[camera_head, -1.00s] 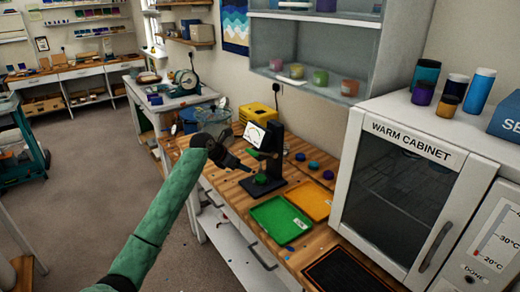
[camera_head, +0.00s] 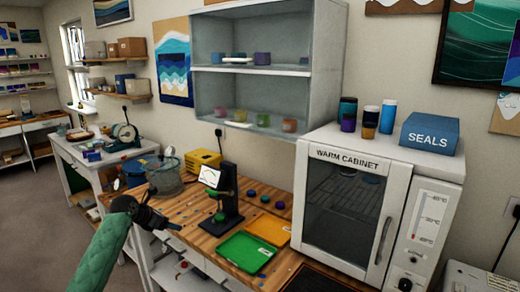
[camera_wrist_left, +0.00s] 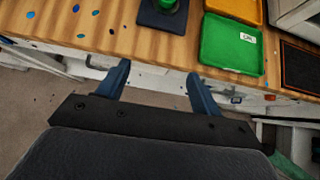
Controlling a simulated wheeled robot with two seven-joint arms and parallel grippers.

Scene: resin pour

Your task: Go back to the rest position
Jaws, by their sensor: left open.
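My left gripper (camera_head: 168,222) reaches in from the lower left in the head view, on a green-sleeved arm, near the front edge of the wooden bench (camera_head: 185,208). In the left wrist view its two blue fingers (camera_wrist_left: 155,88) are spread apart with nothing between them. The bench edge lies just beyond the fingertips. My right gripper does not show in either view.
A black stand with a dial (camera_head: 222,195), a green tray (camera_head: 245,252), an orange tray (camera_head: 271,230) and several small coloured pots are on the bench. The warm cabinet (camera_head: 345,205) stands at the right, with a SEALS box (camera_head: 430,134) on top. Floor is open at left.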

